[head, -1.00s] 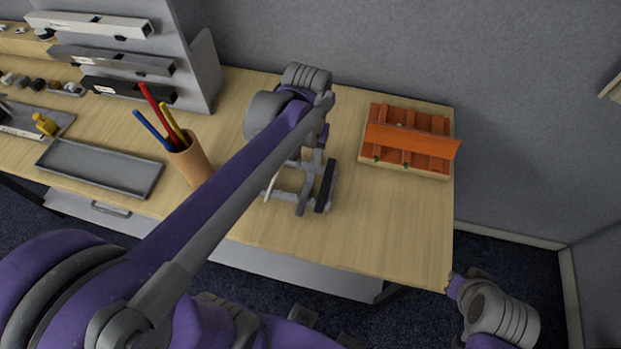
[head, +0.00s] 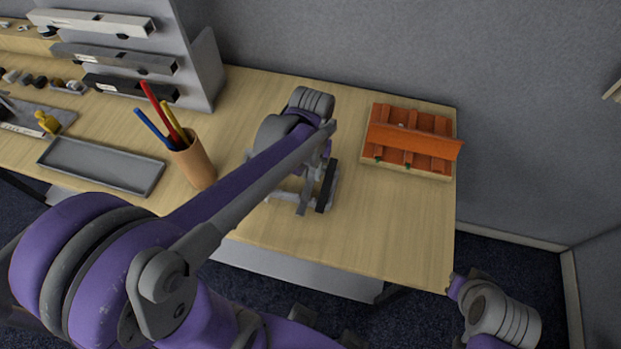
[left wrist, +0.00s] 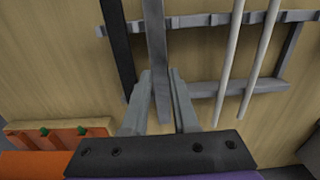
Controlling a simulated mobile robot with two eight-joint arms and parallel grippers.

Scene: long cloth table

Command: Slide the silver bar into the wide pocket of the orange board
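The orange board (head: 413,143) stands on a light wooden base at the table's right back, divided into compartments, with a broad slanting orange panel across it. Its corner also shows in the left wrist view (left wrist: 45,140), with small green bits. The silver bar (left wrist: 156,45) lies across a grey rack (left wrist: 215,90), between a black bar and two thin white rods. My left gripper (left wrist: 160,74) is over the rack, with its fingers on either side of the silver bar; contact is unclear. In the head view my arm hides this gripper. My right gripper is out of view.
A cup (head: 195,165) of coloured sticks stands left of the rack. An empty grey tray (head: 100,167) and a shelf (head: 205,70) holding long bars are farther left. Bare table lies between the rack and the orange board and in front of the board.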

